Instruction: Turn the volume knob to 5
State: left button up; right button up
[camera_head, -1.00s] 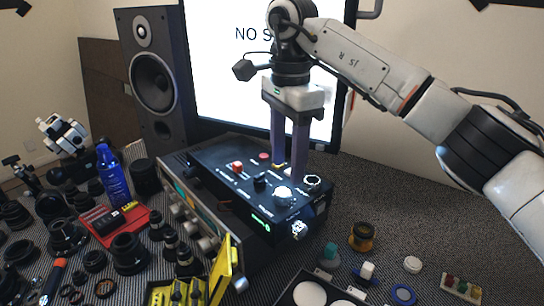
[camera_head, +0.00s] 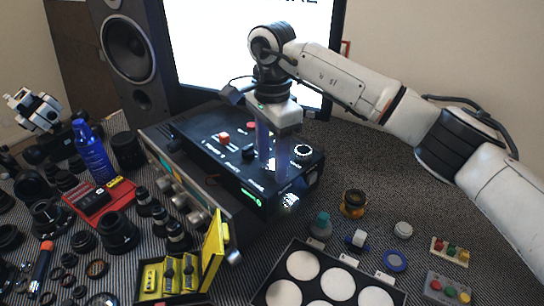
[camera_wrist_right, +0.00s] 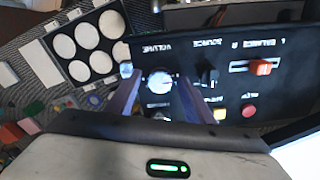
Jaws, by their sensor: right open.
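The black control box (camera_head: 212,165) has a red slider (camera_head: 224,138), a black selector knob (camera_head: 248,154) and a red button (camera_head: 252,125) on its top. The white volume knob (camera_wrist_right: 158,82) shows in the right wrist view beside its upside-down label. My right gripper (camera_head: 273,174) points down over the box. In the right wrist view its open fingers (camera_wrist_right: 157,90) stand on either side of the volume knob, with gaps visible. The fingers largely hide this knob in the head view, so its setting cannot be read. My left gripper is out of view.
The box rests on a silver-fronted unit (camera_head: 180,192). A ringed knob (camera_head: 302,152) stands close to the right finger. A monitor and speaker (camera_head: 127,50) stand behind. Lens parts crowd the left; a tray of white discs (camera_head: 262,293) lies in front.

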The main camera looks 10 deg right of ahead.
jog(key=c, duration=1)
jog(key=shift+c, duration=0.2)
